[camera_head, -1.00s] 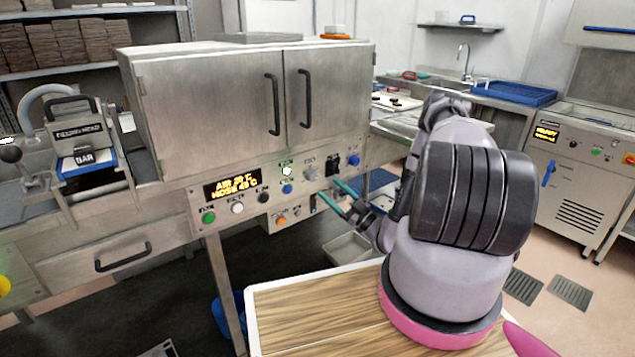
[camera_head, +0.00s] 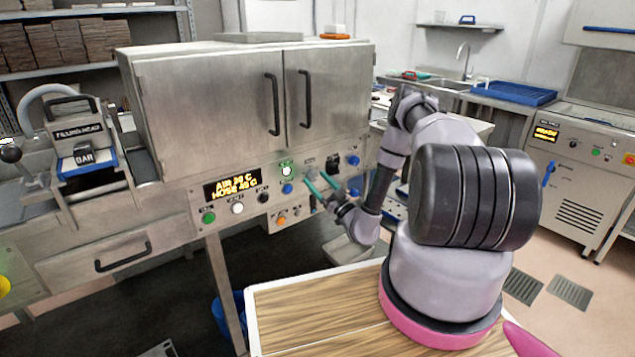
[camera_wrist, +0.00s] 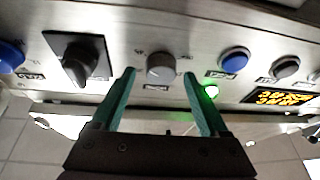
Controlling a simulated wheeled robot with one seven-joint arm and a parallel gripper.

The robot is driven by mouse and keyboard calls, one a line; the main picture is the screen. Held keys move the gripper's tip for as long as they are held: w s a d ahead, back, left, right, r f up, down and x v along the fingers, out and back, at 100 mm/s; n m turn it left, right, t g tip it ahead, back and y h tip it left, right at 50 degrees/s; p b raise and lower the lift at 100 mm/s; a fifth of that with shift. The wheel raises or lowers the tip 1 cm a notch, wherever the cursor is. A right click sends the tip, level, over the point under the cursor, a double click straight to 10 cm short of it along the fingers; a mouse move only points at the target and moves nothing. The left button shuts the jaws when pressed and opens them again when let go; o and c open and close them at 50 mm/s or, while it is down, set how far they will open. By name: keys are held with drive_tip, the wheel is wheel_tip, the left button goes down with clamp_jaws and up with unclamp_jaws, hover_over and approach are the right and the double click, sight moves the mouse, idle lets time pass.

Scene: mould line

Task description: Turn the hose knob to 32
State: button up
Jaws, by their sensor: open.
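The steel control panel (camera_head: 235,214) holds a row of knobs and a display (camera_head: 232,186) with orange text, an AIR line above a HOSE line. The HOSE value looks like 43 C, but its digits are blurred. In the wrist view, which is upside down, a round grey knob (camera_wrist: 160,68) lies between my open fingertips. Its label is too small to read, so I cannot tell whether it is the hose knob. My gripper (camera_head: 316,177) is at the panel, with one green finger on each side of the grey knob; contact cannot be made out.
A black lever-like knob (camera_wrist: 78,60) and a blue knob (camera_wrist: 234,60) flank the grey one. A lit green lamp (camera_wrist: 211,92) is close to one finger. A steel cabinet (camera_head: 215,95) with dark handles stands above the panel. A wooden-topped table (camera_head: 310,310) is in front.

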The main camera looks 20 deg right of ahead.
drive_tip(key=shift+w+r, duration=0.1)
clamp_jaws()
